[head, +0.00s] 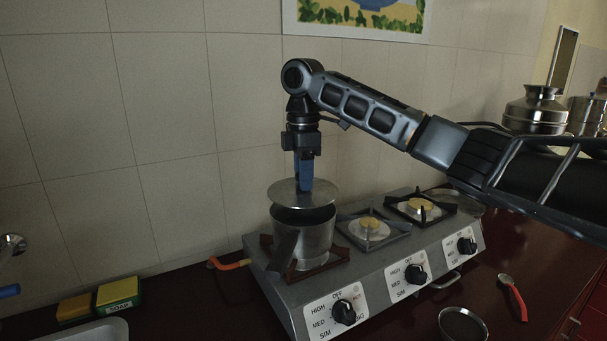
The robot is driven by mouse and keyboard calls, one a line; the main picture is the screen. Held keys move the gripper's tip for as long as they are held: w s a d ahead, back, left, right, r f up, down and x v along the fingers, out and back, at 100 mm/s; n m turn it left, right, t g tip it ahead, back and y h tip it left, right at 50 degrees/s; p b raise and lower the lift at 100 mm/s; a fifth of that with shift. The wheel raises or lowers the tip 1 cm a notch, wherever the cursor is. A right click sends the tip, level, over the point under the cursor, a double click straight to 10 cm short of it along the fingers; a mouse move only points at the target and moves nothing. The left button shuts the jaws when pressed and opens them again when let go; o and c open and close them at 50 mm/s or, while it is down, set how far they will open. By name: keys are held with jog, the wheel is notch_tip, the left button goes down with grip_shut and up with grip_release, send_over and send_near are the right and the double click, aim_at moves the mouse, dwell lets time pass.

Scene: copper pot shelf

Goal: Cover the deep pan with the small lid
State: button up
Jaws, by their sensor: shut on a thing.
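The deep pan (312,243) is a grey metal pot standing on the left burner of the stove. Its dark handle (284,252) points toward the front left. The small lid (275,194) is a flat, round metal disc just above the pan's mouth. The lid's knob is hidden by the fingers.
The stove (293,290) has two free burners to the right, the middle one (371,229) and the right one (420,206). Metal pots (535,112) stand at the back right. A red-handled spoon (514,297) and a bowl (462,324) lie in front. Sponges (118,292) are at left.

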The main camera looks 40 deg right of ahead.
jog(key=shift+f, duration=0.8)
jog(key=shift+f, duration=0.25)
jog(key=shift+f, duration=1.1)
dwell(1.9)
jog(key=o, duration=1.2)
jog(key=shift+c, duration=0.2)
notch_tip(320, 180, up, 8)
jog(key=shift+f+b, duration=0.1)
jog(key=shift+b, duration=0.35)
